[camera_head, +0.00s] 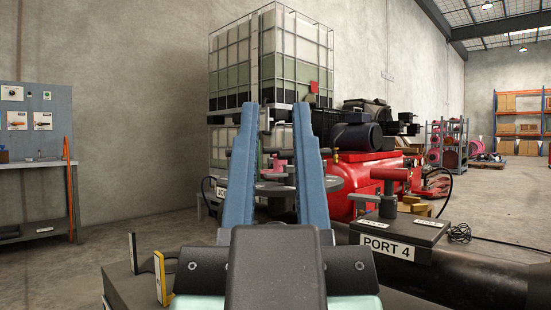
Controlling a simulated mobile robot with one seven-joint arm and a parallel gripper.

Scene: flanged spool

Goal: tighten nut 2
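My gripper (275,108) is in the middle of the camera_head view, with its two long blue fingers spread apart and pointing up and away. I see nothing held between them. Behind the fingers, a grey round plate (338,183), perhaps a flange, is partly hidden. A small pink-red part (278,164) on a dark fitting shows through the gap between the fingers, apparently beyond them. No nut can be made out, and nut 2 cannot be identified. My gripper's body covers much of the area below.
A yellow bracket (160,278) is at lower left. Behind are a caged tank (232,70) and a red compressor (368,180). A grey workbench (30,164) is far left.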

